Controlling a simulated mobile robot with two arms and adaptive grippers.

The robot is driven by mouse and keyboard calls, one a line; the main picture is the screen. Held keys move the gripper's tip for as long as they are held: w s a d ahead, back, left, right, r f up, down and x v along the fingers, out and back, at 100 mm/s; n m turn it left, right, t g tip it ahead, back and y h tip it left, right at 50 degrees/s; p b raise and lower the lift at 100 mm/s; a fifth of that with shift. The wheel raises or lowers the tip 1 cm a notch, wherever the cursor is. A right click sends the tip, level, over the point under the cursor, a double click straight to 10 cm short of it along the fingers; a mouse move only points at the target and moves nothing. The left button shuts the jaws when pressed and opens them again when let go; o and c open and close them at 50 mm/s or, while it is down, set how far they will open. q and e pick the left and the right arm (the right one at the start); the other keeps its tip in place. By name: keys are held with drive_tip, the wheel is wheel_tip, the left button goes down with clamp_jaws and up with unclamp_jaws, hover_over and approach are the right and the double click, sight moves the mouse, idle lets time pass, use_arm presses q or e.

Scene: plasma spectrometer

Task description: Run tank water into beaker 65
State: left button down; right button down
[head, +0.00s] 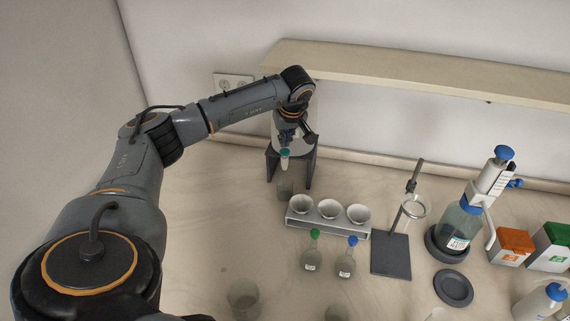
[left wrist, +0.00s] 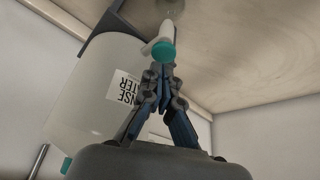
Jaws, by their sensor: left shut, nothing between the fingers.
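The white water tank (head: 285,124) stands on a dark stand (head: 308,172) at the back wall, mostly behind my left arm. In the left wrist view the tank (left wrist: 95,90) shows upside down with a partly readable label ending in "NSE" and "ATER". Its white tap has a teal end (left wrist: 163,52), also seen in the head view (head: 285,152). My left gripper (left wrist: 160,72) is shut and empty, with its fingertips at the teal end; contact is unclear. A clear beaker (head: 285,188) stands below the spout; no number or water level is readable.
A rack of white cups (head: 328,222), two small flasks (head: 311,258), a ring stand (head: 391,254) and a dispenser bottle (head: 461,225) stand to the right. A glass beaker (head: 243,298) is at the front. A shelf (head: 420,74) overhangs the back.

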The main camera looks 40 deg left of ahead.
use_arm(q)
drive_tip(key=shift+f, duration=0.1)
idle(0.3)
drive_tip(key=shift+f+b, duration=0.45)
drive_tip(key=shift+f, duration=0.7)
idle(1.1)
drive_tip(key=shift+r, duration=0.15)
idle(1.5)
drive_tip(key=shift+r+p, duration=0.75)
drive_tip(key=shift+r, duration=0.35)
idle(0.6)
wheel_tip(320, 180, up, 5)
drive_tip(key=p, duration=0.4)
